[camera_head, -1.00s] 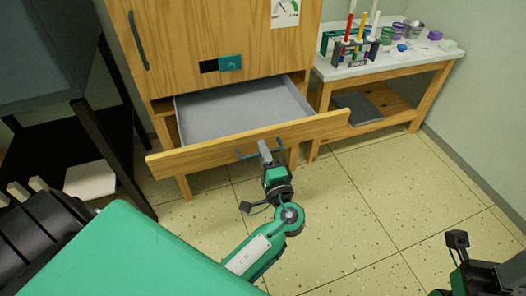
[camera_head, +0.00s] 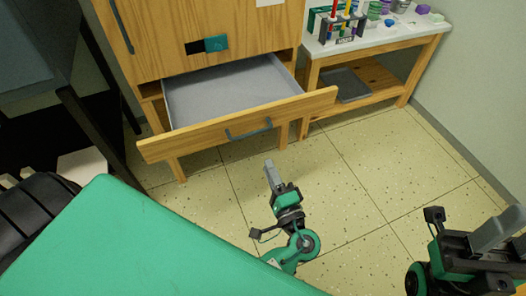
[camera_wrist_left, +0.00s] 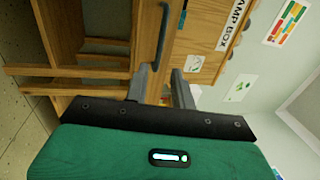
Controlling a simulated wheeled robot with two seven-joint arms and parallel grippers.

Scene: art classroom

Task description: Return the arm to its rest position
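My left gripper (camera_head: 270,174) is over the floor in front of the open drawer, apart from its dark handle (camera_head: 249,130). In the left wrist view the two fingers of this gripper (camera_wrist_left: 161,86) stand apart with nothing between them. The handle (camera_wrist_left: 163,37) shows ahead of them there. The drawer (camera_head: 172,143) has a wooden front and a grey inside that looks empty, and it is pulled well out of the wooden cabinet (camera_head: 165,45). My right gripper (camera_head: 502,238) is at the lower right; whether its fingers are apart is unclear.
A side table (camera_head: 400,50) with a rack of coloured tubes (camera_head: 345,25) and small containers stands at the back right. A grey flat thing (camera_head: 346,85) lies on its lower shelf. A dark-legged table (camera_head: 95,125) is at the left. The floor (camera_head: 350,190) between is clear.

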